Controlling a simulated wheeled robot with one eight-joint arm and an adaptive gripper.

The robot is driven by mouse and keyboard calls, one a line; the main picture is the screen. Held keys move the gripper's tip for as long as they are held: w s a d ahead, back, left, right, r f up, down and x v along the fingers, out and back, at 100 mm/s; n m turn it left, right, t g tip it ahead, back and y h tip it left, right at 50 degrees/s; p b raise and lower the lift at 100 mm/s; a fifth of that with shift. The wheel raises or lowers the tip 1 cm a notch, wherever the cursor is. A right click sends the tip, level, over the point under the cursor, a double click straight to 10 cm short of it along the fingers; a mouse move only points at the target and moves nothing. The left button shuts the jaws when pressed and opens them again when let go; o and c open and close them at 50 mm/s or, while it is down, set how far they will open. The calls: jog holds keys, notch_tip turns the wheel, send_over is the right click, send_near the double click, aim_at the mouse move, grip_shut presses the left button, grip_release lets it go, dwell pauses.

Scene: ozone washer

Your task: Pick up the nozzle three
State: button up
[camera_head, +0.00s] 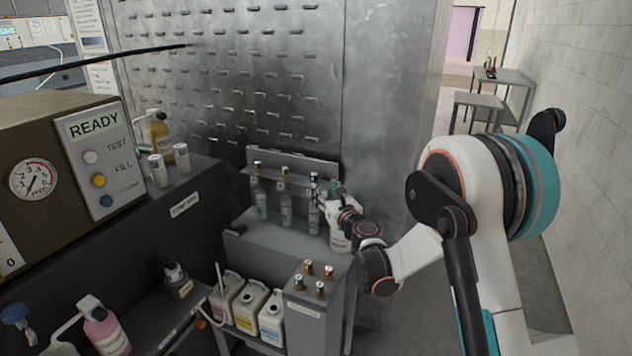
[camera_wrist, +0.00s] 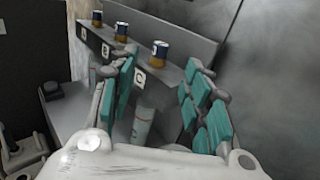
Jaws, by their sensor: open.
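Three nozzle-like pieces with dark and gold tops stand in a row in a grey rack; none shows a readable number. In the head view they are the left one (camera_head: 261,200), the middle one (camera_head: 286,207) and the right one (camera_head: 313,214). In the wrist view the right one's gold and blue top (camera_wrist: 160,52) shows between and beyond the teal fingers, and its pale body (camera_wrist: 143,124) shows lower down. My gripper (camera_head: 335,192) is beside the right piece, on its right. My gripper (camera_wrist: 162,75) is open and empty. Contact cannot be told.
The rack's grey back plate (camera_head: 292,166) stands behind the row, near a metal wall. Several small capped pieces stand on a grey box (camera_head: 312,305) in front. White jugs (camera_head: 249,306) stand left of it. A brown control panel (camera_head: 50,180) is at left.

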aim_at(315, 178)
jog(key=p+x, duration=0.1)
jog(key=x, duration=0.9)
jog(key=shift+w+p, duration=0.15)
jog(key=shift+p, duration=0.2)
grip_shut()
